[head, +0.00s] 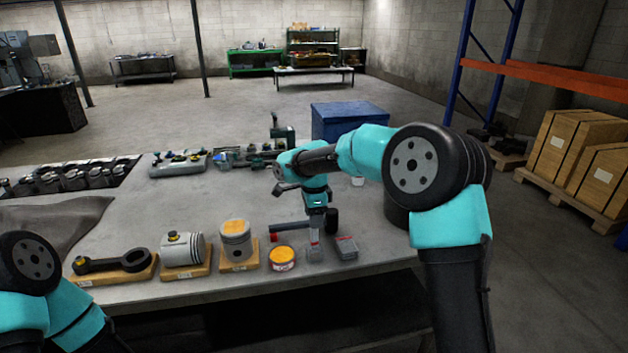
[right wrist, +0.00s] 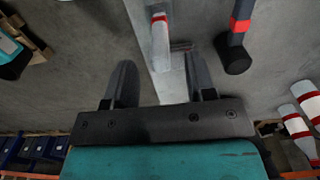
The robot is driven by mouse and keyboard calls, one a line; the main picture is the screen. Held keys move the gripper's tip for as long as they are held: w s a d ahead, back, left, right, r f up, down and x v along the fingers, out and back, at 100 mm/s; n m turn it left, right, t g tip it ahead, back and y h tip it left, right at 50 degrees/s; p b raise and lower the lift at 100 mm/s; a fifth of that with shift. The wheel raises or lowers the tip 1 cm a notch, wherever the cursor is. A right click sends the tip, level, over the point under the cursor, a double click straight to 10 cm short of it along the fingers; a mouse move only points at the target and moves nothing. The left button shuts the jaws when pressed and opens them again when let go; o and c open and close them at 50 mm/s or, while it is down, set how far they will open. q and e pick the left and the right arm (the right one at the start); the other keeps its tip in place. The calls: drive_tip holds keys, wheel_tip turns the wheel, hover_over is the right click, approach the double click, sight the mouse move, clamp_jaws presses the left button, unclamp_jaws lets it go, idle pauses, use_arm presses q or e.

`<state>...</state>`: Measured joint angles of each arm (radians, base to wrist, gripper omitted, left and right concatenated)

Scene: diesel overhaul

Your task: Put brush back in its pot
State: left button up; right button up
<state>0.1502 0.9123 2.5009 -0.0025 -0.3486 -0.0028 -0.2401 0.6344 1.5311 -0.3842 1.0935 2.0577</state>
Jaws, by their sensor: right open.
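My right gripper (head: 318,222) points down over the front of the workbench; its jaws are open in the right wrist view (right wrist: 160,80). A pale grey piece with a red band (right wrist: 160,40) shows ahead, between the open fingers, not gripped. A dark bar with a red band and a round black end (right wrist: 237,45) lies to its right. I cannot tell for sure which of these is the brush. An orange-topped round tin (head: 282,260) stands left of the gripper; I cannot tell whether it is the pot. My left gripper is out of view.
A piston (head: 236,240) on a wooden block, a metal cylinder (head: 182,248) and a connecting rod (head: 112,263) stand along the front edge. A grey box (head: 347,248) sits right of the gripper. A dark cylindrical container (head: 396,212) is partly behind my right arm. The bench middle is mostly clear.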

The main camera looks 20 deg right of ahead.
wheel_tip(320, 180, up, 14)
drive_tip(key=shift+f, duration=0.25)
